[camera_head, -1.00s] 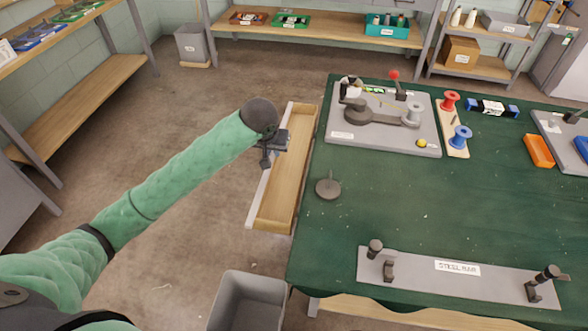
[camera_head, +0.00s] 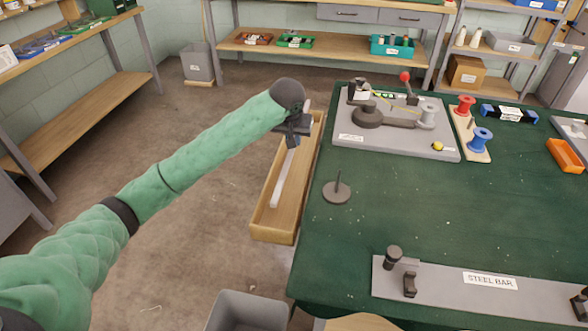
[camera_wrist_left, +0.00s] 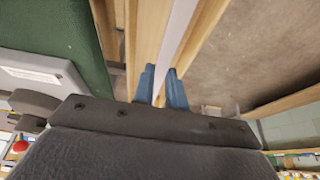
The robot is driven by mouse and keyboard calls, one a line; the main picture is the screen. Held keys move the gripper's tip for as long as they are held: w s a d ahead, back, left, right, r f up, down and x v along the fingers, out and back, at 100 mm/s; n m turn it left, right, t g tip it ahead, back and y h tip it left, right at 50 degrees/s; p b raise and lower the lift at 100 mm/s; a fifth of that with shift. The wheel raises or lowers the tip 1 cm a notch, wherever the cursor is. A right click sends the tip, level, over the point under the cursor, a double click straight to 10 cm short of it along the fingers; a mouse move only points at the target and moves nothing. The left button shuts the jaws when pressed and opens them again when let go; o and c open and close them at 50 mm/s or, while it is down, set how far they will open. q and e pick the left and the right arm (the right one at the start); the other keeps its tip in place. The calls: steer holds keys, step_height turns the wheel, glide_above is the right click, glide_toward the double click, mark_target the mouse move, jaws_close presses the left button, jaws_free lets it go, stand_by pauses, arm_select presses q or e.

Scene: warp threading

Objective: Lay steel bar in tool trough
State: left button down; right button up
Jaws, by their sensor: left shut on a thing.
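The steel bar (camera_head: 281,185) is a long, pale, thin strip. My left gripper (camera_head: 292,139) is shut on it toward its far end. In the head view the bar lies lengthwise within the outline of the wooden tool trough (camera_head: 273,236), which runs along the table's left side. I cannot tell whether the bar touches the trough floor. In the left wrist view, the blue fingers of my left gripper (camera_wrist_left: 162,88) pinch the bar (camera_wrist_left: 177,35), with the trough's wooden walls (camera_wrist_left: 206,22) on both sides. My right gripper is out of view.
The green table (camera_head: 400,210) stands right of the trough. On it are a grey disc with an upright pin (camera_head: 337,192), a plate labelled STEEL BAR (camera_head: 450,285) with empty-looking holders, and a lever fixture (camera_head: 395,135). A grey bin (camera_head: 245,312) stands near the trough's near end.

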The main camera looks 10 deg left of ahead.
mark_target(291, 152)
arm_select(q)
step_height(291, 152, down, 9)
steer(key=shift+f, duration=0.15)
stand_by(0.5)
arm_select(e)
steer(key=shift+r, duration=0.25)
arm_select(q)
steer(key=c, duration=1.4)
jaws_free()
steer(key=shift+f, duration=0.1)
steer(key=shift+c, duration=0.2)
steer(key=v, duration=1.1)
steer(key=shift+s+r, duration=0.3)
steer(key=shift+r, duration=0.2)
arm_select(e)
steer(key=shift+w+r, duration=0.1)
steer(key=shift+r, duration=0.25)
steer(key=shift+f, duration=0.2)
